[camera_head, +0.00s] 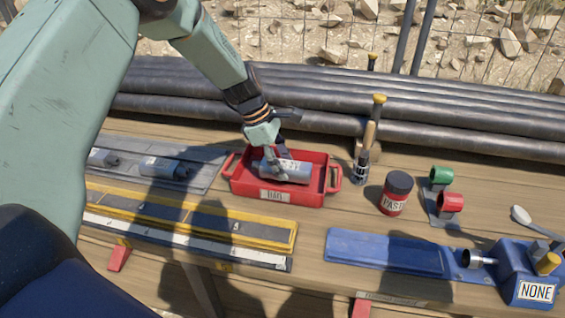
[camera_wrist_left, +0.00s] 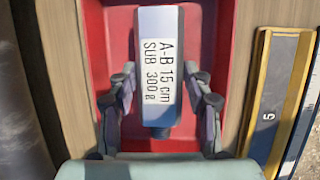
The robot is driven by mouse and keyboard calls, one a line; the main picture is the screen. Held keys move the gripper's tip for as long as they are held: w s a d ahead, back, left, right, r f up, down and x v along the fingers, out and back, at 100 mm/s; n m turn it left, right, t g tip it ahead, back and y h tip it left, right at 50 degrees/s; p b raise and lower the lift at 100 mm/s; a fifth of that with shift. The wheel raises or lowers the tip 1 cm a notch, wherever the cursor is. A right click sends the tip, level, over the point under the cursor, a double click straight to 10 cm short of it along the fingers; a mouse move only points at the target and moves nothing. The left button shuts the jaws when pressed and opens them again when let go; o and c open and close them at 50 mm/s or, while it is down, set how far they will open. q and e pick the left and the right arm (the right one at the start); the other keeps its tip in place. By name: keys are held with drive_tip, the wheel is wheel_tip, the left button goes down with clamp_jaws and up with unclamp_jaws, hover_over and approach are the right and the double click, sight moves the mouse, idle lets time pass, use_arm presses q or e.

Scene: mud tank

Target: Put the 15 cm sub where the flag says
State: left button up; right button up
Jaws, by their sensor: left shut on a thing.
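The 15 cm sub (camera_head: 292,171) is a grey cylinder in the red tray (camera_head: 275,198). In the left wrist view the sub (camera_wrist_left: 160,62) carries a white label reading "A-B 15 cm SUB 300 g". My left gripper (camera_head: 279,160) reaches down into the tray from above and is shut on the sub, with one finger on each side of it in the left wrist view (camera_wrist_left: 165,88). I cannot tell whether the sub touches the tray floor. A white sign (camera_head: 536,291) on the blue device at the right reads "NONE". My right gripper is not in view.
Grey subs (camera_head: 165,168) lie on a grey rack (camera_head: 205,155) at the left. A yellow-edged measuring board (camera_head: 190,215) lies in front.

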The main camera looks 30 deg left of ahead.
use_arm(q)
drive_tip(key=shift+w, duration=0.15)
drive_tip(key=shift+d, duration=0.15)
drive_tip(key=shift+r+p, duration=0.1)
drive_tip(key=shift+p, duration=0.35)
drive_tip(key=shift+f, duration=0.2)
drive_tip(key=shift+f, duration=0.2)
